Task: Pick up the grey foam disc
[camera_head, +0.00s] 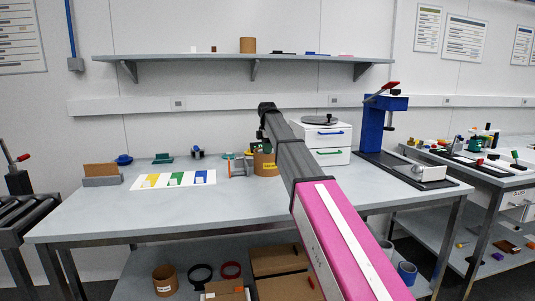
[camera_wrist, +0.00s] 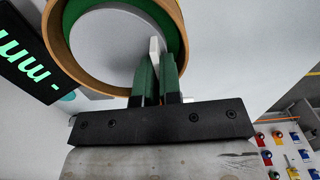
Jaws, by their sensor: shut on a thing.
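My gripper (camera_wrist: 157,78) has two green fingers, close together over the rim of a round brown tub (camera_wrist: 61,66). They are shut on a thin pale grey piece (camera_wrist: 155,47). It is seen nearly edge-on and looks like the grey foam disc; the fingers hide part of it. Inside the tub are a green ring and a broad grey round face; I cannot tell if that is the tub's floor. In the head view my gripper (camera_head: 262,137) points down above the brown tub (camera_head: 266,165), which has a yellow label. The disc cannot be made out there.
Left of the tub on the grey bench (camera_head: 110,212) are a grey spool-like part (camera_head: 238,169) and a white card with coloured patches (camera_head: 174,180). White drawers (camera_head: 328,139) and a blue press (camera_head: 374,125) stand to the right. A shelf (camera_head: 200,57) runs above.

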